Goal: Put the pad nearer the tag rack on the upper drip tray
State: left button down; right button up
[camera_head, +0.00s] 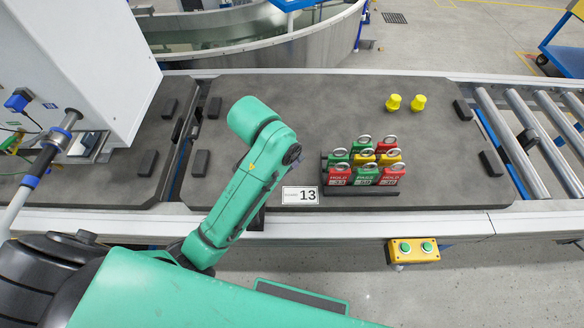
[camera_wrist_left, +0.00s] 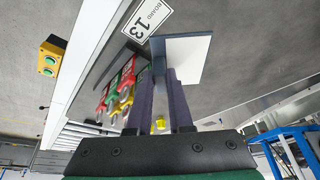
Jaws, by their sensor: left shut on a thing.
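My left gripper (camera_wrist_left: 168,78) is shut on a flat white pad (camera_wrist_left: 191,60) with a blue-grey edge, seen in the left wrist view. The pad juts out beyond the fingertips. In the head view my green left arm covers this gripper and the pad. The tag rack (camera_head: 362,191) stands on the grey board, right of my arm, with red, green and yellow tags in rows. The tags also show in the left wrist view (camera_wrist_left: 120,88), left of the fingers. I cannot make out the drip trays or a second pad. My right gripper is not in view.
A white sign with 13 (camera_head: 300,195) is left of the rack. Two yellow knobs (camera_head: 405,103) stand at the back right of the board (camera_head: 330,110). Black blocks sit near its edges. A white cabinet (camera_head: 85,60) stands at left. The middle of the board is bare.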

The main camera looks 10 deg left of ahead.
aim_at(300, 159)
pick_arm(q)
jog(key=w+m, duration=0.1)
jog(key=w+d+m, duration=0.1)
jog(key=m, duration=0.1)
jog(key=w+d+r+m+g+h, duration=0.1)
jog(key=shift+w+m+b, duration=0.15)
jog(key=shift+m+b, duration=0.2)
jog(key=shift+m, duration=0.05)
jog(key=a+r+m+g, duration=0.1)
jog(key=a+r+m, duration=0.1)
jog(key=w+a+r+m+h, duration=0.1)
jog(key=a+r+m, duration=0.1)
jog(key=shift+m+g+b, duration=0.3)
jog(key=shift+g+b, duration=0.1)
jog(key=shift+d+f, duration=0.15)
notch_tip(300, 159, down, 17)
jog(key=shift+f+b, duration=0.1)
jog(key=shift+b, duration=0.35)
jog(key=shift+f+p, duration=0.5)
jog(key=shift+f, duration=0.55)
jog(key=shift+f, duration=0.2)
jog(key=c, duration=0.8)
grip_release()
